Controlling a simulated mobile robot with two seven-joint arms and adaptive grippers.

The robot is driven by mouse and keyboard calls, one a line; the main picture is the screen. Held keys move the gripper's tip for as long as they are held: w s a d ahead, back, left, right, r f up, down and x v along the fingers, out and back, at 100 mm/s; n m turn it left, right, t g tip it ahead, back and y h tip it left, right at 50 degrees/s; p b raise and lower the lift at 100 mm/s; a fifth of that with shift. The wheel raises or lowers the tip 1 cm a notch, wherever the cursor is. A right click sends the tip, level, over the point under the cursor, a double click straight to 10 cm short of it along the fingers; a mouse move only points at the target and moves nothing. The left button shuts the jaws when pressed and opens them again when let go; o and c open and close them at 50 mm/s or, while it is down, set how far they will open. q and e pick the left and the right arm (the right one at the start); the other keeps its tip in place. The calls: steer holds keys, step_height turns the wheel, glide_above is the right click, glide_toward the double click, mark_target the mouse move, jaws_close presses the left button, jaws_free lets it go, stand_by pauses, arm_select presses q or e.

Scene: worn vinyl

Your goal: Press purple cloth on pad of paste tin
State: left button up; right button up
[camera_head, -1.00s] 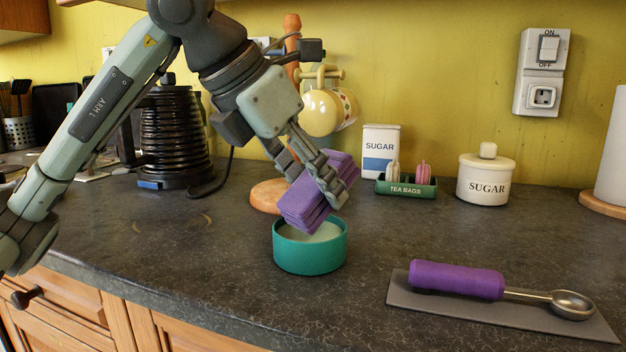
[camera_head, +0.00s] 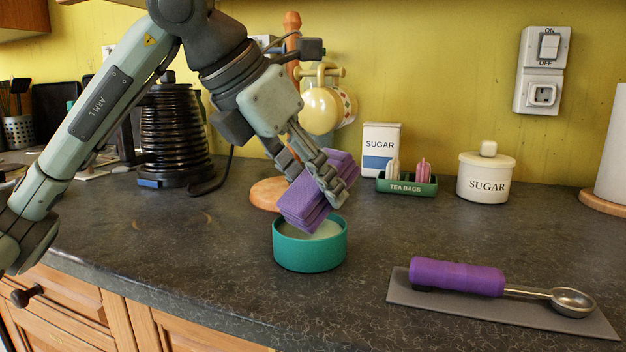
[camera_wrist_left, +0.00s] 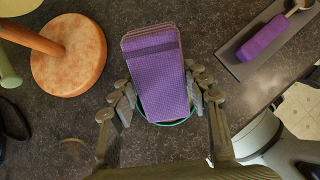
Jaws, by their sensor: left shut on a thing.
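My left gripper (camera_head: 318,180) is shut on a folded purple cloth (camera_head: 303,207). The cloth is tilted, its lower end hanging over the open teal paste tin (camera_head: 310,255). Pale paste or pad (camera_head: 322,232) shows inside the tin. The cloth's low end is at or just above the tin's opening; I cannot tell if it touches the pad. In the left wrist view the cloth (camera_wrist_left: 160,80) lies between the fingers and hides most of the tin, leaving a thin teal rim (camera_wrist_left: 168,123). My right gripper is not in view.
A purple-handled scoop (camera_head: 458,278) lies on a grey mat (camera_head: 450,308) at the right. A round wooden base (camera_head: 266,194) stands behind the tin. A tea bag holder (camera_head: 407,187) and sugar jar (camera_head: 486,180) stand at the back. The counter between tin and mat is clear.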

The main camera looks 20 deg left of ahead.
arm_select(q)
steer(key=shift+f+b, duration=0.3)
steer(key=shift+f, duration=0.05)
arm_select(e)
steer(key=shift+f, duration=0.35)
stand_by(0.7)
arm_select(q)
steer(key=shift+r, duration=0.3)
steer(key=shift+r+p, duration=0.55)
steer(key=shift+p, duration=0.1)
steer(key=shift+r+p, duration=1)
steer(key=shift+r, duration=0.3)
steer(key=shift+r+p, duration=0.9)
steer(key=shift+r, duration=0.25)
steer(key=shift+r+p, duration=0.5)
steer(key=shift+r, duration=0.25)
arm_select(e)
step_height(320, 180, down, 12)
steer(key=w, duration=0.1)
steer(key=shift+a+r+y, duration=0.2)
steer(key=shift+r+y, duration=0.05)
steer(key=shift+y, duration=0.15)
